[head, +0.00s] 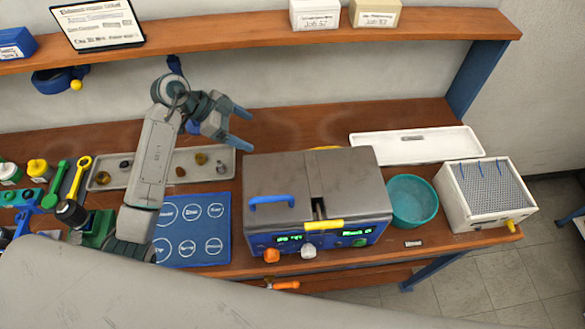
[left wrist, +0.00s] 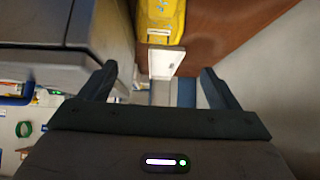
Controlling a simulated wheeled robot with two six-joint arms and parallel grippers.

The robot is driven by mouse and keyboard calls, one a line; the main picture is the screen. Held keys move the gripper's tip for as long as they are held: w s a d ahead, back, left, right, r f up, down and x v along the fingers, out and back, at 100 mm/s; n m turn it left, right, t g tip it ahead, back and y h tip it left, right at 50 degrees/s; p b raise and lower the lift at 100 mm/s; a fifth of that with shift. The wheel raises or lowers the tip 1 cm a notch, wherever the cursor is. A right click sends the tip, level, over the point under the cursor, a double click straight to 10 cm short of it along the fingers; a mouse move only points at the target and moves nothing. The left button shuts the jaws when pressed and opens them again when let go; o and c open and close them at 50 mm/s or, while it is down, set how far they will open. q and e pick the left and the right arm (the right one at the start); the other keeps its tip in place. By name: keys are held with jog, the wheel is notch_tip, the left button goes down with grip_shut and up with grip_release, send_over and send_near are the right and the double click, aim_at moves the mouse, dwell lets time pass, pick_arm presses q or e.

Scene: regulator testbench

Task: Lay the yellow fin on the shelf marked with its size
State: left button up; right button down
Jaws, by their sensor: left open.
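A yellow piece (head: 325,148), which looks like the fin, shows as a thin strip behind the grey-topped test box (head: 265,175), which hides most of it. In the left wrist view the yellow piece (left wrist: 160,20) lies on the brown bench between the box and the wall, cut off by the top edge. My left gripper (head: 243,128) is open and empty, above the back of the bench, left of the box and apart from the yellow piece. A wooden shelf (head: 240,38) runs along the wall; I cannot read any size mark on it. My right gripper is not in view.
A white tray (head: 440,150) lies behind the teal bowl (head: 436,200). A white gridded box (head: 465,213) stands at the right end. A tray of small parts (head: 230,165) and a blue mat (head: 191,238) lie left of the test box.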

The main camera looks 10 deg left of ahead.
pick_arm(q)
jog(key=f+b, duration=0.5)
jog(key=f, duration=0.1)
jog(key=shift+w+f+b, duration=0.25)
jog(key=shift+f+b, duration=0.1)
jog(key=shift+b, duration=0.05)
jog(key=shift+d+f+b, duration=0.1)
jog(key=shift+f+b, duration=0.25)
jog(key=shift+f, duration=0.05)
jog(key=p+x, duration=0.1)
jog(key=x, duration=0.4)
jog(key=shift+d+p, duration=0.2)
jog(key=shift+p, duration=0.1)
jog(key=p+x, duration=0.2)
jog(key=x, duration=0.2)
jog(key=shift+d+f+p, duration=0.1)
jog(key=shift+d+p, duration=0.2)
jog(key=shift+d, duration=0.1)
jog(key=shift+d+f, duration=0.2)
jog(key=shift+f, duration=0.1)
jog(key=c, duration=1.1)
jog(key=shift+r, duration=0.15)
